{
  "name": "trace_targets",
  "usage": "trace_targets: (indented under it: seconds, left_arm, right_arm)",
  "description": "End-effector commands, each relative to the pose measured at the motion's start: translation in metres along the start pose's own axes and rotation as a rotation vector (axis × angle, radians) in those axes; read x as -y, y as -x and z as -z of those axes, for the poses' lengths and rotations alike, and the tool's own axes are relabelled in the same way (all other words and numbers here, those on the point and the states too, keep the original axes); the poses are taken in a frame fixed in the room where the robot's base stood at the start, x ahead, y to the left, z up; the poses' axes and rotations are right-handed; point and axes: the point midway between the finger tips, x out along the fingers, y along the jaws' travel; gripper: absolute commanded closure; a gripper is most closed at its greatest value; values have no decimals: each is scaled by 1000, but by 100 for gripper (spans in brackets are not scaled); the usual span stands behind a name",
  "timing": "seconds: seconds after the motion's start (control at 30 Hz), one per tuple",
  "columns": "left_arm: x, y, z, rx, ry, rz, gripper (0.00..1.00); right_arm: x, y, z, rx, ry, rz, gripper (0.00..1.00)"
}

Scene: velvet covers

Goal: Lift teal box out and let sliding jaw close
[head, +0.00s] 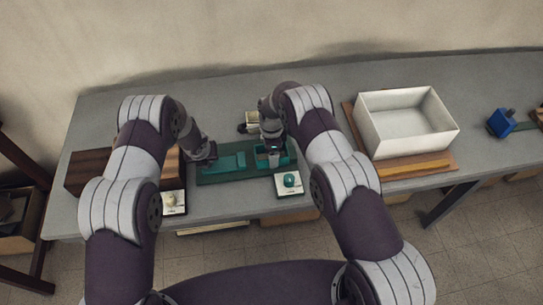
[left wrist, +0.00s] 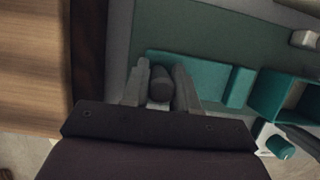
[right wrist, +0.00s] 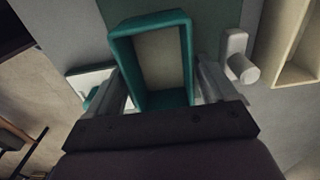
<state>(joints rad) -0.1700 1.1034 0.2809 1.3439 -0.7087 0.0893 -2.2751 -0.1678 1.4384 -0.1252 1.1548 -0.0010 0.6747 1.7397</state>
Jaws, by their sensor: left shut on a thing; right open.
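The teal box (head: 261,161) is open-topped and sits at the right part of a dark green base (head: 210,180). The teal sliding jaw (head: 228,161) lies on the base to the left of the box. In the left wrist view, my left gripper (left wrist: 159,88) is shut on a dark grey round knob (left wrist: 160,82) at the end of the sliding jaw (left wrist: 200,75). The box (left wrist: 265,92) is close to the jaw's far end there. My right gripper (right wrist: 165,85) is open, its fingers on either side of the box (right wrist: 152,22); contact is not clear.
A white tray (head: 375,130) stands on a wooden board (head: 420,166) at the right, with a blue block (head: 500,122) beyond. A white pad (head: 283,191) with a teal knob is in front of the base. Wooden blocks (head: 88,172) lie at left. The table's back is mostly clear.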

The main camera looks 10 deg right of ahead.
Motion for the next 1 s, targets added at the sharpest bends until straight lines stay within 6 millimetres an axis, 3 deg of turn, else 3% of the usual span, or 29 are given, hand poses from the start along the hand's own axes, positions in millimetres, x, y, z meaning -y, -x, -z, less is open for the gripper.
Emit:
trace_targets:
  seconds: [0.13, 0.37, 0.5, 0.73, 0.87, 1.0]
  left_arm:
    - [-1, 0, -1, 1, 2, -1, 100]
    - [-1, 0, -1, 1, 2, -1, 100]
    - [-1, 0, -1, 1, 2, -1, 100]
    - [-1, 0, -1, 0, 2, -1, 100]
    - [-1, 0, -1, 0, 2, -1, 100]
    - [-1, 0, 0, 0, 2, -1, 100]
  right_arm:
    - [0, -20, 0, 1, 0, 1, 15]
    - [0, -22, 0, 1, 0, 2, 15]
    - [0, -22, 0, 1, 0, 1, 55]
    - [0, -21, 0, 1, 1, 2, 55]
    - [2, -5, 0, 2, 1, 4, 55]
    - [2, 32, 0, 2, 0, 6, 55]
